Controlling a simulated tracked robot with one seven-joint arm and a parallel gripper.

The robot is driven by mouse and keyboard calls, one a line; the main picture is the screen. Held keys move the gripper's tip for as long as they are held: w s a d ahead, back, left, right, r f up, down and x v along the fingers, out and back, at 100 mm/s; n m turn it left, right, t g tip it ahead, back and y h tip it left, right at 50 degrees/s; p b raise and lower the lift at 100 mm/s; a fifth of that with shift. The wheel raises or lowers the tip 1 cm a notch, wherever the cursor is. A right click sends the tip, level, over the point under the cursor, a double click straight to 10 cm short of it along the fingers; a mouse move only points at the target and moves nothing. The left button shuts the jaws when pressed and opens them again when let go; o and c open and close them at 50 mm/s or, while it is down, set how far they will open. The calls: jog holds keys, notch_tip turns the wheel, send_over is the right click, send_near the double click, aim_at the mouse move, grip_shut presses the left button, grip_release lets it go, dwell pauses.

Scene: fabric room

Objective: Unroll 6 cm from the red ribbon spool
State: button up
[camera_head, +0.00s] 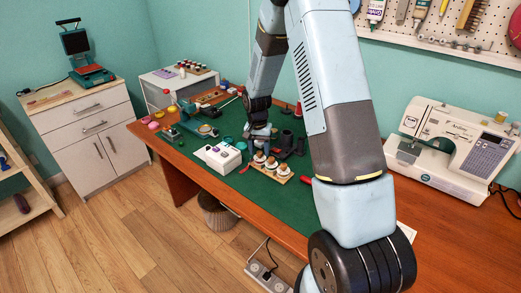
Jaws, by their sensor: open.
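My gripper (260,135) is small in the picture, low over the far middle of the green work mat (215,182). It is open, and its fingers are hard to make out against the dark items around it. I cannot tell for sure which item is the red ribbon spool. A small red upright item (298,108) stands behind my gripper, beside my arm. A thin red strip (244,169) lies between the white box (220,157) and a wooden rack of spools (270,166). How far any ribbon is unrolled does not show.
My arm hides much of the table's right half. Dark cylinders (287,138) stand close to the right of my gripper. A white sewing machine (450,137) stands at the right. Teal tools (200,125) lie to the left.

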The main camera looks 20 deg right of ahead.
aim_at(258, 152)
notch_tip(258, 152, up, 13)
jog(key=shift+w+a+r, duration=0.15)
jog(key=shift+w+a, duration=0.05)
jog(key=shift+a, duration=0.1)
dwell(0.5)
